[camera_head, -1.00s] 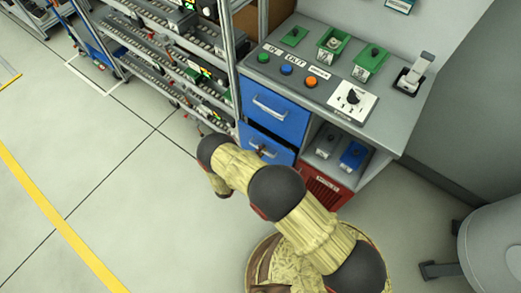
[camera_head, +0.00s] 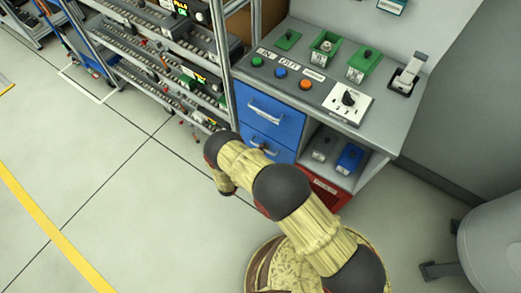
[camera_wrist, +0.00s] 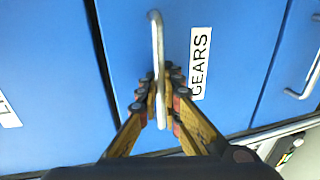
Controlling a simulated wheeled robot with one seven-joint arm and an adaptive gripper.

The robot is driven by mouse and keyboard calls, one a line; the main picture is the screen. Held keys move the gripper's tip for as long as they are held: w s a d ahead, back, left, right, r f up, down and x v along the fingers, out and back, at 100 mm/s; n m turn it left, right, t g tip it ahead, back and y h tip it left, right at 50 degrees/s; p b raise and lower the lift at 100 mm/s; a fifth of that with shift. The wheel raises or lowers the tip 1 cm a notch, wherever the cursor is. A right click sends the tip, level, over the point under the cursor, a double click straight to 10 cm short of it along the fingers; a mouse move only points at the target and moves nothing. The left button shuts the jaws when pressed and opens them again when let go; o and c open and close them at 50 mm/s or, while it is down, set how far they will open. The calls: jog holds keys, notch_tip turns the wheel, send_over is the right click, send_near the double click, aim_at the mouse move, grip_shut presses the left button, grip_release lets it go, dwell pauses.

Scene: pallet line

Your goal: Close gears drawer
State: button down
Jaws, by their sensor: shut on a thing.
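The blue gears drawer (camera_wrist: 130,40) fills the middle of the wrist view, with a white label reading GEARS (camera_wrist: 200,62) next to its pale bar handle (camera_wrist: 155,30). My gripper (camera_wrist: 162,88) is shut on that handle, with a finger on each side. In the head view the gears drawer (camera_head: 284,153) is the blue drawer below the top one, partly hidden behind my arm. I cannot tell how far out it stands; its front looks nearly in line with the drawer above.
Another blue drawer (camera_head: 288,122) is above, and a blue front with a handle (camera_wrist: 300,92) is at the right of the wrist view. The workbench (camera_head: 300,98) carries buttons and switches. A shelf rack (camera_head: 165,60) stands left; open floor is further left.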

jog(key=c, duration=2.2)
grip_release()
jog(key=shift+w+d, duration=0.1)
jog(key=shift+w, duration=0.05)
jog(key=shift+c, duration=0.2)
jog(key=v, duration=1.2)
jog(key=shift+f, duration=0.1)
